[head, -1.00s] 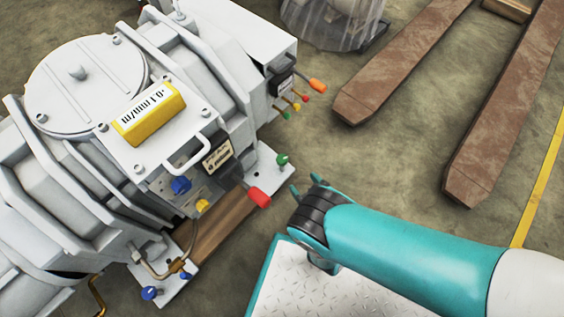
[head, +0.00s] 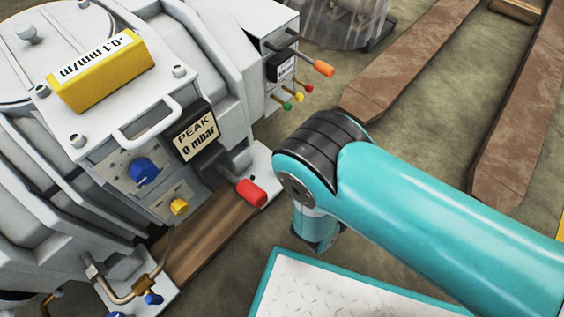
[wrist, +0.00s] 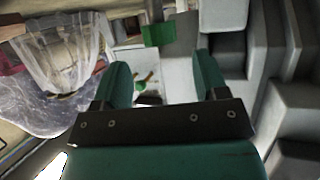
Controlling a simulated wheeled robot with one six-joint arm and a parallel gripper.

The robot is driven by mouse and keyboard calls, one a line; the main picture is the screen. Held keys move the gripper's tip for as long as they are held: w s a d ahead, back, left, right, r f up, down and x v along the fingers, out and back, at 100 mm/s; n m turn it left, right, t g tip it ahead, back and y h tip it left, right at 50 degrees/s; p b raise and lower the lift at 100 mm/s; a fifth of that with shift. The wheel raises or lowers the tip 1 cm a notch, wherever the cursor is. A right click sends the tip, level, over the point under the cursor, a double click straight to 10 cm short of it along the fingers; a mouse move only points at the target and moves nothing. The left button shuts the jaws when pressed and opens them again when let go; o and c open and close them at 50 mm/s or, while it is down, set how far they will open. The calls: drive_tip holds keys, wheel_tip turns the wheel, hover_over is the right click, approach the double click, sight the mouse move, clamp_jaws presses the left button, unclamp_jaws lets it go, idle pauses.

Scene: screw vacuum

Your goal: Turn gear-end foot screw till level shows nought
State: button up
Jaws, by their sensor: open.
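The white vacuum pump (head: 225,60) fills the left of the head view. A yellow level box (head: 100,70) on its top reads about -0.1 mm/m, upside down in the picture. A blue foot screw (head: 152,299) shows low at the pump's near foot. The corner of another white foot plate (head: 264,160) shows beside my arm; any screw there is hidden. In the wrist view my gripper (wrist: 163,78) is open, its teal fingers apart with nothing held. A green block (wrist: 158,35) lies ahead of the fingers; I cannot tell whether it is a screw head.
A red handle (head: 251,193) and an orange handle (head: 323,68) stick out from the pump. Brown forks (head: 420,60) lie on the floor at the right. A teal-edged plate (head: 330,290) lies below my arm. Clear plastic wrap (wrist: 60,60) is left in the wrist view.

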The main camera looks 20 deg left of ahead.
drive_tip(key=b+x, duration=0.3)
drive_tip(key=x, duration=0.2)
drive_tip(key=shift+f+b, duration=0.1)
drive_tip(key=shift+b, duration=0.2)
drive_tip(key=shift+w+a+f, duration=0.1)
drive_tip(key=shift+w+a, duration=0.15)
drive_tip(key=shift+a, duration=0.2)
drive_tip(key=c, duration=0.9)
